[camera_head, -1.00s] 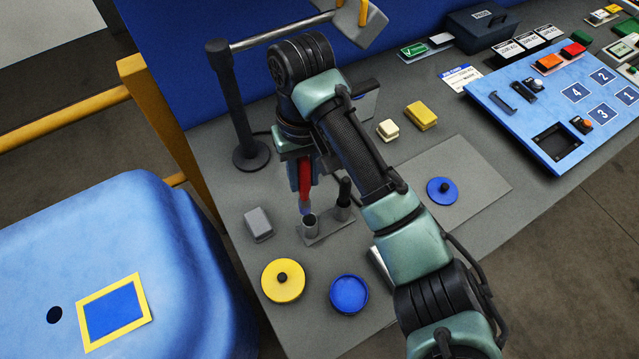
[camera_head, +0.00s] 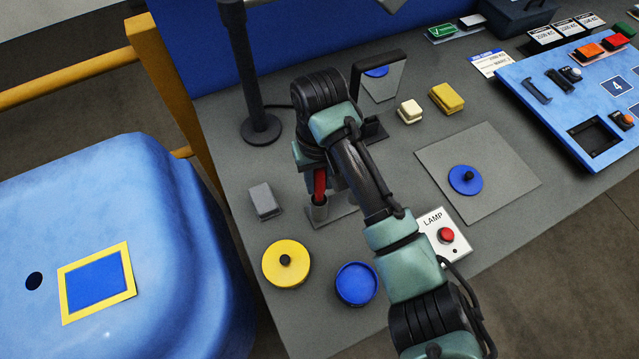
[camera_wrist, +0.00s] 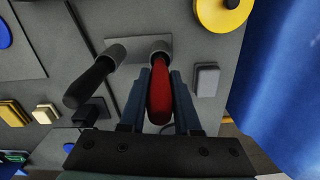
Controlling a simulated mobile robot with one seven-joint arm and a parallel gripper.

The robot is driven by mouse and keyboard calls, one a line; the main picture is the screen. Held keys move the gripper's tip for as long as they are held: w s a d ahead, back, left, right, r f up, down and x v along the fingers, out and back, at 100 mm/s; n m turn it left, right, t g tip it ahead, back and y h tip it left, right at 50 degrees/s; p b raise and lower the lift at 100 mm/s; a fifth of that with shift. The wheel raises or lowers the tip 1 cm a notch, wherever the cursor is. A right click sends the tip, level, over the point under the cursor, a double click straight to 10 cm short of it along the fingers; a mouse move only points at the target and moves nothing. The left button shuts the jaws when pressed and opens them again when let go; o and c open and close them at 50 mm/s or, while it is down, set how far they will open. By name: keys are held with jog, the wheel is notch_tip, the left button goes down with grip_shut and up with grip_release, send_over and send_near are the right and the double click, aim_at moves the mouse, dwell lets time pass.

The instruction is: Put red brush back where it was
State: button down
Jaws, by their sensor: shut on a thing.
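The red brush (camera_head: 319,183) is held upright between the fingers of my gripper (camera_head: 312,172). Its lower end is at the mouth of a grey cup (camera_head: 319,211) and appears to be inside it. The wrist view shows the red handle (camera_wrist: 160,95) between both fingers of my gripper (camera_wrist: 163,82), in line with the cup (camera_wrist: 160,47). The cup stands on a grey holder plate (camera_wrist: 125,43). A black-handled brush (camera_wrist: 92,82) stands in the holder's other cup; my arm hides it in the head view.
A grey block (camera_head: 265,201) is left of the holder. A yellow round lid (camera_head: 286,264) and a blue round dish (camera_head: 356,285) are in front. A lamp button box (camera_head: 440,234) lies right of my arm. A black post (camera_head: 243,75) stands behind.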

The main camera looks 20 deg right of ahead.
jog(key=shift+f, duration=1.25)
jog(key=c, duration=0.6)
grip_release()
notch_tip(320, 180, up, 12)
jog(key=shift+r+p, duration=0.2)
jog(key=shift+p, duration=0.8)
